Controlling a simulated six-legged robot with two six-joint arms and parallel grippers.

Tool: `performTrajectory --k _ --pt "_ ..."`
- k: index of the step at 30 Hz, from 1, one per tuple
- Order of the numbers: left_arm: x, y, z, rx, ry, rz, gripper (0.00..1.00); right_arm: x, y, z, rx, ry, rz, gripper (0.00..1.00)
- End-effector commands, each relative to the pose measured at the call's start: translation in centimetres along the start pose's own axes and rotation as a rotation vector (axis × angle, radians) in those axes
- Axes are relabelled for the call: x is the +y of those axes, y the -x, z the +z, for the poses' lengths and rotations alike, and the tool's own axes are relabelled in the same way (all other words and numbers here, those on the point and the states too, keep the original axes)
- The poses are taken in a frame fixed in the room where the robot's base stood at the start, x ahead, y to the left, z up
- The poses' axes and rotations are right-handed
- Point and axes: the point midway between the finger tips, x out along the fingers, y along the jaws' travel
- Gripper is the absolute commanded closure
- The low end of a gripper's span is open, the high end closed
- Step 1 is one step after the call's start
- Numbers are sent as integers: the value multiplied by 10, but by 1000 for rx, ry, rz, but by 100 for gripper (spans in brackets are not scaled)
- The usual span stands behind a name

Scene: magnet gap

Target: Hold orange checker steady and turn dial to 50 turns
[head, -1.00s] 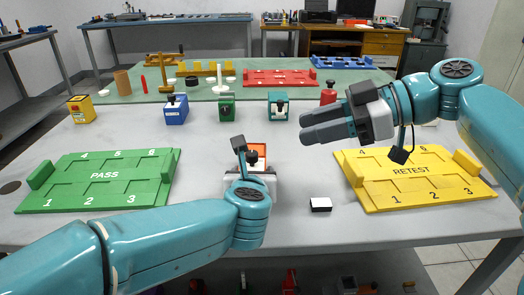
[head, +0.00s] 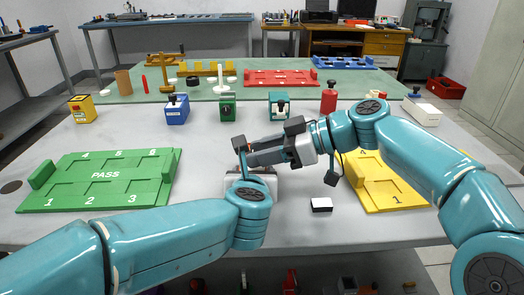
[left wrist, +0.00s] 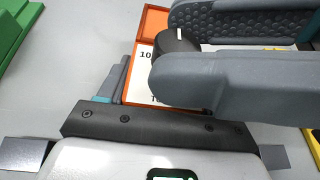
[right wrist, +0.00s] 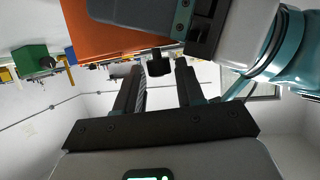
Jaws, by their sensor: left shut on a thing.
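The orange checker (left wrist: 155,20) shows in the left wrist view as an orange case with a white label face, partly hidden by the right fingers. It also shows in the right wrist view (right wrist: 105,35). In the head view the arms hide it. My left gripper (head: 251,173) is shut on the checker; its fingertips are largely hidden. The dark dial knob (right wrist: 159,64) stands out from the checker. My right gripper (right wrist: 160,68) is open, one finger on each side of the knob, with gaps visible between knob and fingers.
A green PASS tray (head: 105,190) lies left and a yellow RETEST tray (head: 385,195) right, partly behind my right arm. A small black-and-white block (head: 321,204) lies in front. Blue (head: 176,110), green (head: 227,107) and teal (head: 280,105) devices stand behind.

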Motion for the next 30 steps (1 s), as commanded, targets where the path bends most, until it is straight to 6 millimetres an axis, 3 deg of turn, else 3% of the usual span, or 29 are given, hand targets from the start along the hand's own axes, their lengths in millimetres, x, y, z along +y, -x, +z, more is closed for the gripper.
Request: performTrajectory --k 7,11,20,30 --pt "0 0 -1 1 0 0 73 0 -1 0 0 0 0 62" --pt "0 0 -1 1 0 0 72 0 -1 0 0 0 0 100" --pt "0 0 -1 1 0 0 73 -1 -1 -1 1 -10 24 100" --pt "0 0 -1 1 -1 -1 73 -6 -2 -2 1 -84 205 100"
